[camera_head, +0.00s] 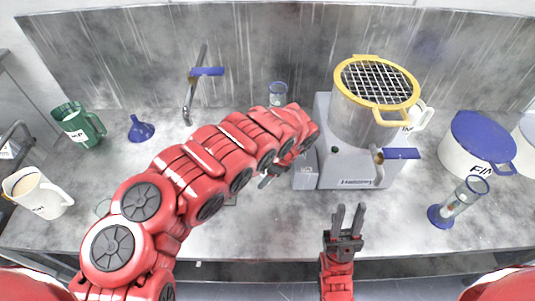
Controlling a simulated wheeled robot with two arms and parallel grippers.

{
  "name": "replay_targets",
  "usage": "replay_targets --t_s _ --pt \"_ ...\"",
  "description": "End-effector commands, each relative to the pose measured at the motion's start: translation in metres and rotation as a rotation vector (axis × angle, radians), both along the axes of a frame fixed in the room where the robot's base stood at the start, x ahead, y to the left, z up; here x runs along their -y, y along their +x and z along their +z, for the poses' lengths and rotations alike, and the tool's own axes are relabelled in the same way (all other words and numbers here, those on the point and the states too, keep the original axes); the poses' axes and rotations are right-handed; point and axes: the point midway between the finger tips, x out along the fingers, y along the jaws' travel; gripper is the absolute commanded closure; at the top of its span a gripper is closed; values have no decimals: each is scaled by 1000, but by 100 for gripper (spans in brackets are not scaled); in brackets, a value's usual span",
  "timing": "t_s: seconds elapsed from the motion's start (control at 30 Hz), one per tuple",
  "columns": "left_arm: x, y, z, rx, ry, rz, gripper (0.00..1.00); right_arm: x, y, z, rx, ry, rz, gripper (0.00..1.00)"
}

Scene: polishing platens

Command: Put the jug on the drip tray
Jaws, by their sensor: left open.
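A green jug (79,126) with a label stands upright at the back left of the bench. A cream-white jug (38,194), also labelled, stands at the front left with its handle to the right. A white handled thing (419,116) shows partly behind the steel vessel. My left gripper (268,178) is open, low over the middle of the bench, apart from both jugs. My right gripper (347,222) is open and empty near the front edge.
A steel vessel (359,121) with yellow rim, mesh and blue-handled tap stands on a grey base (325,164). A blue-lidded white tub (472,151) and a glass cylinder (456,201) are at right. A blue funnel (140,130) and a wall tap (195,88) are at the back left.

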Motion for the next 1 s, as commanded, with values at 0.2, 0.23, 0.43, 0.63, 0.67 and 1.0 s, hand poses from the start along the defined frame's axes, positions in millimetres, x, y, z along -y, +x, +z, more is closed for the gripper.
replay_targets --t_s 0.2,0.23,0.43,0.63,0.67,1.0 --pt "-2 1 -4 2 1 -1 43 0 0 1 0 0 0 67" --pt "-2 1 -4 2 1 -1 43 0 0 1 0 0 0 67" --pt "-2 1 -4 1 1 0 66 0 0 1 0 0 0 67" --pt "-2 0 -4 1 1 -1 100 0 0 1 0 0 0 67" --pt "-2 0 -4 1 1 -1 100 0 0 1 0 0 0 67" --pt "-2 0 -4 1 1 -1 100 0 0 1 0 0 0 67"
